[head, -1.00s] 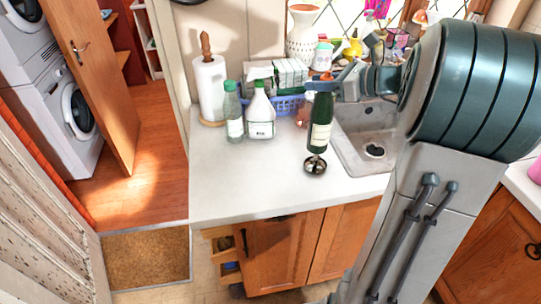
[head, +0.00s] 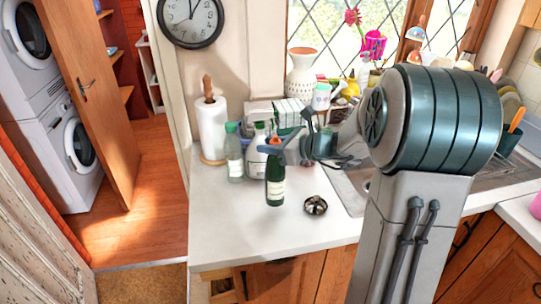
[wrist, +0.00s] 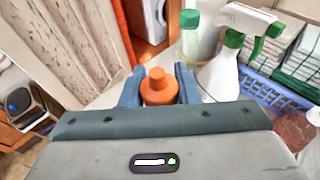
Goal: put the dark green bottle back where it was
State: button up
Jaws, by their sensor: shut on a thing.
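The dark green bottle (head: 275,185), with a pale label, is upright over the front of the white counter in the head view. My gripper (head: 275,150) is shut on its top from behind. In the wrist view, the bottle's orange cap (wrist: 157,78) shows between the two blue fingers of my gripper (wrist: 160,88), and the rest of the bottle is hidden. The bottle's base looks at or just above the counter; I cannot tell whether it touches.
A round metal strainer (head: 316,205) lies right of the bottle. A clear bottle with a green cap (head: 234,155) and a white spray bottle (wrist: 222,72) stand close by, left and behind. A paper towel roll (head: 211,130) stands further back. The counter's front left is clear.

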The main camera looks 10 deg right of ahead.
aim_at(271, 157)
jog(key=shift+f, duration=1.85)
jog(key=shift+f, duration=0.2)
jog(key=o, duration=1.1)
